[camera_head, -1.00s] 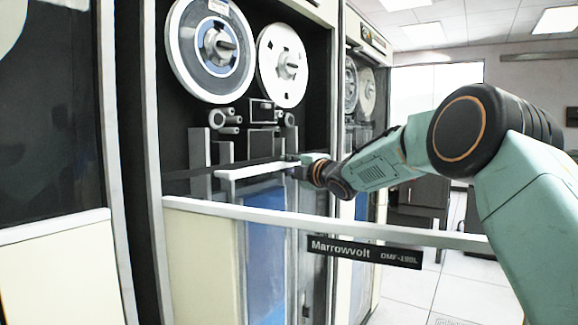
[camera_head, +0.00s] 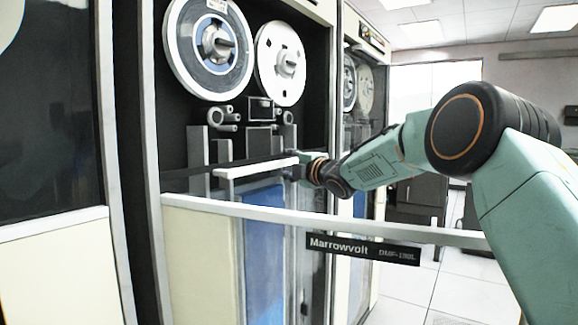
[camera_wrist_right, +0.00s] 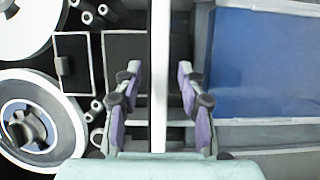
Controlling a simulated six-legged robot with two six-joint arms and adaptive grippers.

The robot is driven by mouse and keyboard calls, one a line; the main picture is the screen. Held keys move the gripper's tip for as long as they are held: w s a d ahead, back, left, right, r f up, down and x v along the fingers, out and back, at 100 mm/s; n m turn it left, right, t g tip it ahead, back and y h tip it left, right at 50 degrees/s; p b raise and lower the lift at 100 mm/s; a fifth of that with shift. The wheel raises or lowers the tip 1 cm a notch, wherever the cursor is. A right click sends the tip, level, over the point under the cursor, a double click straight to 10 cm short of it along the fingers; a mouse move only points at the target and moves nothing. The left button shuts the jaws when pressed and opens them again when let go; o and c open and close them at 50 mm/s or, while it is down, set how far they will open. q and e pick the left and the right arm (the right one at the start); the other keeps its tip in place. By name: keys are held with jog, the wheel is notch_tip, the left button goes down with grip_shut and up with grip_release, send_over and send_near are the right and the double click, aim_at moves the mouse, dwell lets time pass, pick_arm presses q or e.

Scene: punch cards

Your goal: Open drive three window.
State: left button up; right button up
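The tape drive facing me has two reels behind its window opening. A white horizontal bar (camera_head: 250,166), apparently the window's handle or edge, crosses below the reels. My right gripper (camera_head: 296,168) is at the right end of this bar, small and partly hidden in the head view. In the right wrist view the same white bar (camera_wrist_right: 159,50) runs between the two fingers of my right gripper (camera_wrist_right: 158,75). Gaps show on both sides, so the fingers are open around it. Whether the drive is number three is not legible. My left gripper is not in view.
A pale rail (camera_head: 220,207) with a black "Marrowvolt" sign (camera_head: 362,249) crosses in front, below my right forearm. Another drive cabinet (camera_head: 350,90) stands behind to the right. A dark-fronted cabinet (camera_head: 50,130) is at left. Open floor (camera_head: 400,290) shows at lower right.

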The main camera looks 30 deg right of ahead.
jog(key=s+d, duration=0.1)
jog(key=s, duration=1.1)
jog(key=shift+d, duration=0.3)
jog(key=shift+r, duration=0.1)
